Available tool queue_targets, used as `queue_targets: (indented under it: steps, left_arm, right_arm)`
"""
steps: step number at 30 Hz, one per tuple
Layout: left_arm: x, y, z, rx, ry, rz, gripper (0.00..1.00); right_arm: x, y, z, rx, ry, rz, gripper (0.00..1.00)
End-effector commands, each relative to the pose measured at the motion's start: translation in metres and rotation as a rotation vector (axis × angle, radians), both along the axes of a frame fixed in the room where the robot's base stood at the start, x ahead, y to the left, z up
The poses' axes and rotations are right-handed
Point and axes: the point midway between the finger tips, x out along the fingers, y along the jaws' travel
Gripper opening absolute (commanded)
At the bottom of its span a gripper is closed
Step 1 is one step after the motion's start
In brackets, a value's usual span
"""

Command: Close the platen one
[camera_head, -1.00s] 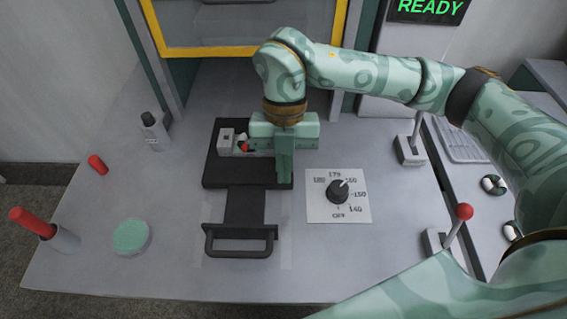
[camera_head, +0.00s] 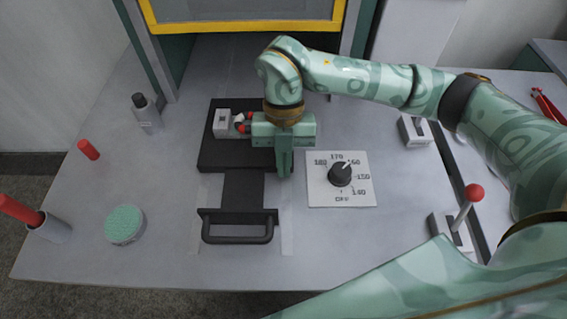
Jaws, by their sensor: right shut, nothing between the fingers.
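A black platen (camera_head: 222,158) lies on the grey bench in front of the yellow-edged press opening. A narrower black slide (camera_head: 243,189) runs from it towards me and ends in a black bar handle (camera_head: 238,235). A small grey block (camera_head: 222,119) with red and white pieces beside it sits on the platen's far part. My right gripper (camera_head: 285,172) points down over the platen's right edge, its fingers shut and empty. It hides part of that edge, and I cannot tell whether it touches. My left gripper is not in view.
A dial on a white plate (camera_head: 318,195) lies right of the platen. A red-knobbed lever (camera_head: 474,194) and another lever box (camera_head: 412,134) stand further right. Left are a green round pad (camera_head: 124,224), a red-handled tool in a cup (camera_head: 22,212) and a dark-capped bottle (camera_head: 145,116).

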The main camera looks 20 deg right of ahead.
Motion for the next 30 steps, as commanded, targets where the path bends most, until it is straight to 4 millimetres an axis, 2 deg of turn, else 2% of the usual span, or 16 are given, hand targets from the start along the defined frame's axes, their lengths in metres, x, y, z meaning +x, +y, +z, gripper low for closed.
queue_targets:
  steps: [5, 12, 15, 18, 30]
  left_arm:
    - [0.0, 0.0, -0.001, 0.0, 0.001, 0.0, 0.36]
    - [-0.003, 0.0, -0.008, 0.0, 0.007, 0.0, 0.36]
    - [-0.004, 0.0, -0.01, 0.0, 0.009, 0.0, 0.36]
    - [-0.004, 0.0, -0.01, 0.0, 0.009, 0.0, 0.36]
    - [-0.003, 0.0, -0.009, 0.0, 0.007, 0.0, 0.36]
  right_arm:
    - [0.01, -0.004, -0.001, -0.001, 0.001, -0.002, 0.0]
    - [0.062, -0.025, -0.002, -0.004, -0.003, -0.003, 0.0]
    - [0.075, -0.031, -0.002, -0.002, -0.001, -0.002, 0.0]
    - [0.081, -0.034, -0.001, -0.001, -0.002, -0.001, 0.0]
    - [0.081, -0.034, 0.001, 0.0, 0.0, 0.0, 0.0]
